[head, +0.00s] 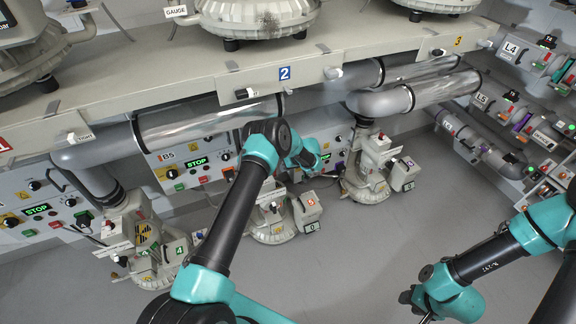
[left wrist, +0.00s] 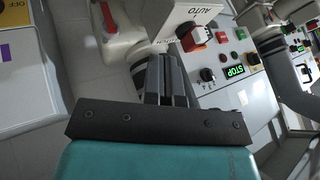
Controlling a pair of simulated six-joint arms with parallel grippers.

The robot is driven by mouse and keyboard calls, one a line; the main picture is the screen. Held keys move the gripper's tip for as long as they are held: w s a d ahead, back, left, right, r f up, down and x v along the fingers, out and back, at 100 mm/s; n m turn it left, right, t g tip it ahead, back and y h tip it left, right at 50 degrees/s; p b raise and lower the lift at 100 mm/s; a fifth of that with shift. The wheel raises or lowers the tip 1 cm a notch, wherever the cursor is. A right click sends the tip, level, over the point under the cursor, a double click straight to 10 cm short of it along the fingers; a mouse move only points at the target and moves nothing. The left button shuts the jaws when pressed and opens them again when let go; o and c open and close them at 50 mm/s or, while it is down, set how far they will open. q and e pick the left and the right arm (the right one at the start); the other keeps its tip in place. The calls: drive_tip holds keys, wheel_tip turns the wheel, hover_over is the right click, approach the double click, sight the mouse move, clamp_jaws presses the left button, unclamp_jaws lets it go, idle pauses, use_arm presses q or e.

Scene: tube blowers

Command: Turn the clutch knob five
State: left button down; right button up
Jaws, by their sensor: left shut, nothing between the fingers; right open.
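In the left wrist view, my left gripper (left wrist: 168,65) is shut and empty. Just beyond its fingertips is a knob with red and dark parts (left wrist: 193,38) on a white plate (left wrist: 197,17) marked AUTO. I cannot tell whether the fingers touch it, or whether it is clutch knob five. In the head view, the left arm reaches over the middle blower (head: 275,226), which bears an orange 5 tag (head: 311,201); its fingers are not clear there. My right gripper (head: 428,308) is open at the lower right, over the floor and away from the blowers.
A control panel with a green STOP display (left wrist: 235,72) and several knobs stands right of the fingers. Other blowers stand left (head: 146,240) and right (head: 372,170). A shelf (head: 180,85) with pipes runs above. The grey floor (head: 370,265) is clear.

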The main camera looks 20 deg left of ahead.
use_arm(q)
drive_tip(key=shift+s+a+f, duration=0.6)
drive_tip(key=shift+a+f, duration=0.05)
drive_tip(key=shift+a, duration=0.3)
drive_tip(key=shift+s+a+f, duration=0.55)
drive_tip(key=shift+a+f, duration=0.1)
drive_tip(key=shift+a, duration=0.25)
drive_tip(key=shift+s+a+f, duration=0.6)
drive_tip(key=shift+a+f, duration=0.05)
drive_tip(key=shift+a, duration=0.3)
drive_tip(key=shift+d, duration=0.1)
